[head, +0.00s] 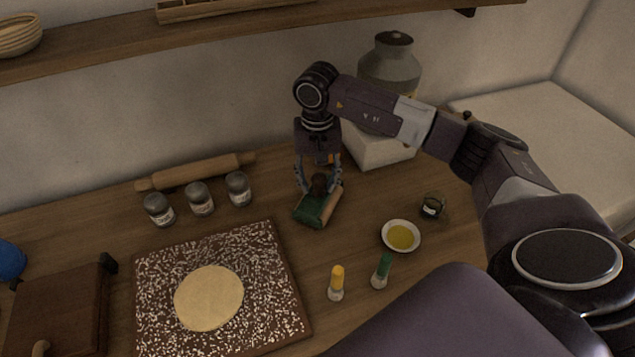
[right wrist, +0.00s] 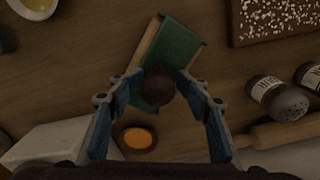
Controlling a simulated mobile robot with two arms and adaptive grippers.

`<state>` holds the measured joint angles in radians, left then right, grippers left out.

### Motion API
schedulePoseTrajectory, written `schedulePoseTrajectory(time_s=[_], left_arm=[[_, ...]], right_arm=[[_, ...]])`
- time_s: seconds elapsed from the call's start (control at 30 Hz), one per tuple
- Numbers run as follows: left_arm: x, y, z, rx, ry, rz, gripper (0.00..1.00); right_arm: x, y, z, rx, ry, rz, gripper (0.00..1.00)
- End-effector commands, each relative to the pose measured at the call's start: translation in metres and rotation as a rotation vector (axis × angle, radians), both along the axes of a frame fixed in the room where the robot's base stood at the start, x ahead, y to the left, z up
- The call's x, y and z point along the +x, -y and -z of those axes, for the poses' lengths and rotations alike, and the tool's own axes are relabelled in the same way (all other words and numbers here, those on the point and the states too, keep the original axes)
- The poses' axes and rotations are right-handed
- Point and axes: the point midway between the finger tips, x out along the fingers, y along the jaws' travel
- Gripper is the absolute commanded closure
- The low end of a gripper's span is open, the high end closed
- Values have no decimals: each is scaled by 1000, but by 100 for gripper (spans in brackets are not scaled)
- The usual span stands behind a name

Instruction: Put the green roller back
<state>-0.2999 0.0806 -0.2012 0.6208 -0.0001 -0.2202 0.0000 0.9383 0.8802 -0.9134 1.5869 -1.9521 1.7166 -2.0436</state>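A green block-like piece (head: 313,210) with a pale wooden side and a dark round knob (head: 319,184) on top lies on the counter; I take it for the green roller. It also shows in the right wrist view (right wrist: 178,55), tilted across the upper middle, with its knob (right wrist: 160,88) below. My right gripper (head: 318,188) is directly over it, pointing down, its fingers on either side of the knob. In the right wrist view the fingers (right wrist: 160,78) are apart, with small gaps to the knob. My left gripper is not in view.
A white dish of yellow liquid (head: 401,237), a small dark cup (head: 432,206) and yellow-topped (head: 336,284) and green-topped (head: 381,271) pieces stand to the right. Several shakers (head: 199,199), a rolling pin (head: 196,172) and a speckled board with dough (head: 284,262) are left. A shelf (head: 110,53) runs above.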

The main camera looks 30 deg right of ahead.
Motion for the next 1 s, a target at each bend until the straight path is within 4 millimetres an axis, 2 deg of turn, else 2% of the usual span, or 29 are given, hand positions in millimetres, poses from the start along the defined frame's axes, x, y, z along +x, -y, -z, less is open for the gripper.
schedulePoseTrajectory(time_s=[0.03, 0.3, 0.5, 0.67, 1.0], left_arm=[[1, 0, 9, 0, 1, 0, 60], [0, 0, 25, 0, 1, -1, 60], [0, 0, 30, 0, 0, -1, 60], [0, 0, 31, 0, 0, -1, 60], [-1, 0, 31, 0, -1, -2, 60]], right_arm=[[4, 1, -12, 0, 14, 0, 57], [4, 1, -75, 1, 16, 1, 57], [3, 1, -106, 0, 13, 2, 57], [3, 1, -115, 0, 12, 2, 57], [3, 1, -116, 0, 11, 2, 57]])
